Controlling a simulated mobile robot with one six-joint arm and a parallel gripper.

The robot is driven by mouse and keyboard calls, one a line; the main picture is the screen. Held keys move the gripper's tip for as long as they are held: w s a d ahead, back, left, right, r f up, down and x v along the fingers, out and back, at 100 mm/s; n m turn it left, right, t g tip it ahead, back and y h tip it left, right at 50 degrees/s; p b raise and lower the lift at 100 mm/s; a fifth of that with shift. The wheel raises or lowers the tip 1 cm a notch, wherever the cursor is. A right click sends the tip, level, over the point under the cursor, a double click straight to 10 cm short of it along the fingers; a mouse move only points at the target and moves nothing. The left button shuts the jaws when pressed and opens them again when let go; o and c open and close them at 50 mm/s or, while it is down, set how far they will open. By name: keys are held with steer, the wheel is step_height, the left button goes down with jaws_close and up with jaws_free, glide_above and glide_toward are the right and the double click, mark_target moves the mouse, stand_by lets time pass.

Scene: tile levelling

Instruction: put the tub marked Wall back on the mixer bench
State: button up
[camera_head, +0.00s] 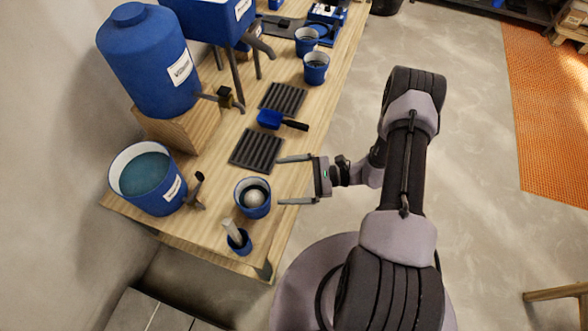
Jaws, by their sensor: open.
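A small blue tub (244,209) with pale round contents stands upright near the front end of the wooden bench (205,232). Two more small blue tubs, one nearer (316,76) and one farther (306,47), stand towards the back; they have white labels. I cannot read "Wall" on any label, nor tell whether this is the mixer bench. My gripper (280,181) is open and empty at the bench's right edge. Its fingers point left towards the front tub, with the tips just right of it and seemingly apart from it.
A large blue tank (145,65) with a tap sits on a wooden block at the left. A wide blue bucket (148,205), a small blue holder (240,246), dark ribbed mats (257,151) and a blue scoop (270,119) crowd the bench. Open floor (470,130) lies right.

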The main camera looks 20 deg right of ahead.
step_height(320, 180, up, 14)
steer(key=a+n+g+h, duration=0.2)
steer(key=n+g+h, duration=0.1)
steer(key=n+g, duration=0.25)
steer(key=s+r+n+t+h, duration=0.3)
steer(key=s+r, duration=0.4)
steer(key=r, duration=0.4)
steer(key=s+r+n+t+h, duration=0.3)
steer(key=s+r+n+h, duration=0.3)
steer(key=r, duration=0.4)
steer(key=shift+s+r+h, duration=0.4)
steer(key=shift+s+h, duration=0.1)
steer(key=shift+h, duration=0.4)
